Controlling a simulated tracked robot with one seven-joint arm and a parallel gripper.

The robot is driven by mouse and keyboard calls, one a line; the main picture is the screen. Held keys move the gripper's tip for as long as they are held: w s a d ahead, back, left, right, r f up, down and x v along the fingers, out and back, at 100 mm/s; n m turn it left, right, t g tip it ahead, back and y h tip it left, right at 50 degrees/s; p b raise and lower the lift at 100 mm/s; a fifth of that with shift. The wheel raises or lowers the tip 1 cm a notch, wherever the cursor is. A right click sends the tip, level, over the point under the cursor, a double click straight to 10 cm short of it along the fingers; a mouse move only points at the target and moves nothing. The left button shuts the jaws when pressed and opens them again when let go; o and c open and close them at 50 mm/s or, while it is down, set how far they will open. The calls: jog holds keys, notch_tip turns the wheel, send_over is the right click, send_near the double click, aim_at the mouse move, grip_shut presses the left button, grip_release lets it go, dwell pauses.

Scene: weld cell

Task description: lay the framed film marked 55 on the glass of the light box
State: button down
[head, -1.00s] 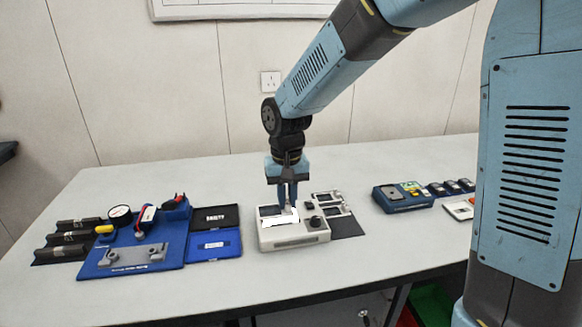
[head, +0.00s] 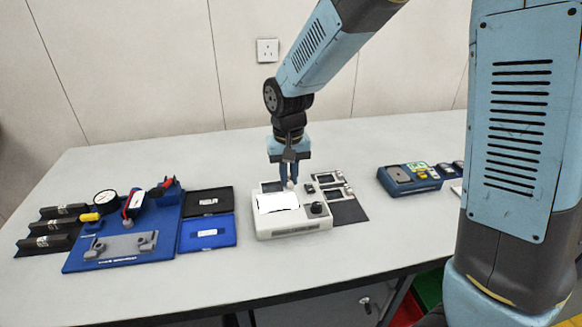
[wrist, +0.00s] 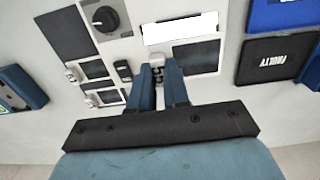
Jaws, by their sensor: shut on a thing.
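In the head view my gripper (head: 290,185) points down over the back part of the light box (head: 292,228). It is shut on the small handle of a dark framed film (head: 270,187), which reaches out to the left of the fingers. In the wrist view the framed film (wrist: 197,57) is beside my fingertips (wrist: 158,64), along the edge of the bright white glass (wrist: 180,28). The glass (head: 277,202) shows mostly uncovered in the head view. The film's number is not readable, and I cannot tell its height above the box.
A black knob (head: 317,209) stands on the box. Blue and black cases (head: 207,233) and a blue fixture board lie left; a blue device (head: 409,180) lies right.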

aim_at(289, 188)
jog(key=shift+f, duration=2.1)
jog(key=shift+s, duration=0.1)
jog(key=c, duration=1)
grip_release()
jog(key=shift+r, duration=3.45)
